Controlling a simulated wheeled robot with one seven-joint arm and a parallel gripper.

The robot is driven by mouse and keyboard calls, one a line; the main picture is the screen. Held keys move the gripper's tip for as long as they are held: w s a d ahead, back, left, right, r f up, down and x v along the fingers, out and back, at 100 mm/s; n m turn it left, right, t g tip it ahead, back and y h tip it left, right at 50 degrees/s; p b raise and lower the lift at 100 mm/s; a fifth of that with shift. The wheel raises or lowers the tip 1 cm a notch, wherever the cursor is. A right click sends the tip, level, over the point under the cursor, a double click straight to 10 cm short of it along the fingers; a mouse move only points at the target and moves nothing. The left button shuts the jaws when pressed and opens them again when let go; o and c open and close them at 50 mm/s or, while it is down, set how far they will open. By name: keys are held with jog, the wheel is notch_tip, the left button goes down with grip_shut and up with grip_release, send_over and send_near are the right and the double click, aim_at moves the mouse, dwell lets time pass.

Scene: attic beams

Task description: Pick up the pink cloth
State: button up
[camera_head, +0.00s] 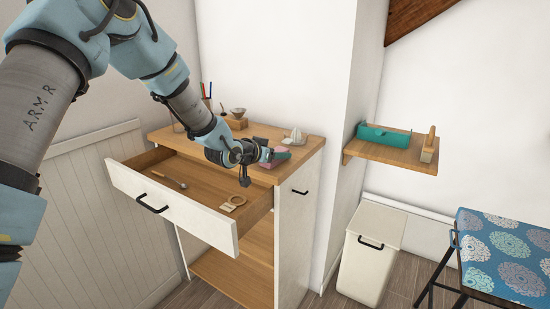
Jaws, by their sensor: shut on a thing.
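The pink cloth (279,153) is a small pink patch at the right part of the wooden cabinet top (304,156). My gripper (269,155) reaches over the open drawer from the upper left and meets the cloth. It is shut on the cloth, though its fingers are small and partly hidden. Part of the cloth is hidden behind the gripper. I cannot tell whether the cloth is clear of the top.
The drawer (170,205) is pulled out below my arm and holds a spoon-like item and a wooden ring. A pale citrus-juicer-like object (295,136), a pen cup (207,103) and a small wooden item stand on the top. A wall shelf (389,153) is at right.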

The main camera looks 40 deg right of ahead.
jog(key=c, duration=0.5)
jog(key=shift+r, duration=0.1)
